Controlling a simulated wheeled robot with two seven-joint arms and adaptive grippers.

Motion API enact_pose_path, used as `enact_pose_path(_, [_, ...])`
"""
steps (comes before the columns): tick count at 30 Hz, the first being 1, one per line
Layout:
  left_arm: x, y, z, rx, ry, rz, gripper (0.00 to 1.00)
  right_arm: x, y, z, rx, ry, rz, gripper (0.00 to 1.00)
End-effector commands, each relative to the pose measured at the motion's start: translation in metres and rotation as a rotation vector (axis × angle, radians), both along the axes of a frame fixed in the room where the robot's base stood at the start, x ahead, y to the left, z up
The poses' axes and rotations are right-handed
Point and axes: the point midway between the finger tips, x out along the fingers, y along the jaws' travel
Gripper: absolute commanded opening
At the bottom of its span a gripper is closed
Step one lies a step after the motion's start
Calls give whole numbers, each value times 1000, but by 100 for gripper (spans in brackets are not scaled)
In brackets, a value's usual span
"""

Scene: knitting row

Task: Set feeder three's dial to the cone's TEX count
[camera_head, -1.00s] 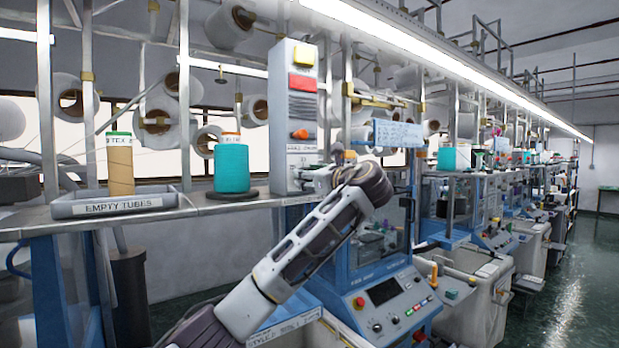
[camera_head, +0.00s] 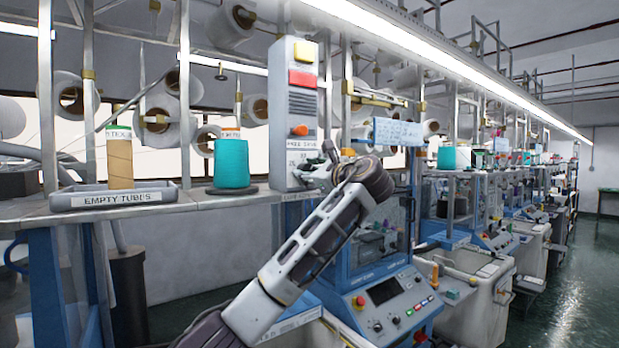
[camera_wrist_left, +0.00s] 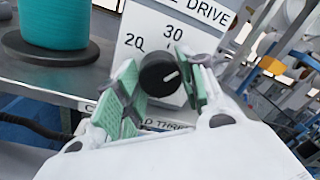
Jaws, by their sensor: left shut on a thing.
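The black dial (camera_wrist_left: 158,75) is on a white panel in the left wrist view, with "20" and "30" printed above it. Its white pointer line aims right and slightly up, past the "30", toward a finger. My left gripper (camera_wrist_left: 157,88) has green pads on both sides of the dial and is shut on it. In the head view my left gripper (camera_head: 318,175) is at the foot of the tall feeder box (camera_head: 293,110) and hides the dial. The teal cone (camera_head: 232,164) stands on a dark round base left of the box; its top label is too small to read. My right gripper is not in view.
A grey tray (camera_head: 120,199) marked "EMPTY TUBES" holds a brown tube (camera_head: 119,163) on the shelf to the left. The box has an orange knob (camera_head: 299,130) above the dial. A blue machine (camera_head: 372,262) with a control panel stands below my arm.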

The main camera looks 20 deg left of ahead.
Motion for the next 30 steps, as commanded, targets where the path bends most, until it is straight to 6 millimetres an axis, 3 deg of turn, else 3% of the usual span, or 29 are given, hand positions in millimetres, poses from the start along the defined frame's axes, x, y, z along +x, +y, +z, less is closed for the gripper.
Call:
enact_pose_path(18, [1, -1, -2, -316, -403, 1, 16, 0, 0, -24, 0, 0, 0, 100])
enact_pose_path(30, [1, -1, -2, -401, -511, 2, 16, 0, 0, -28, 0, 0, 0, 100])
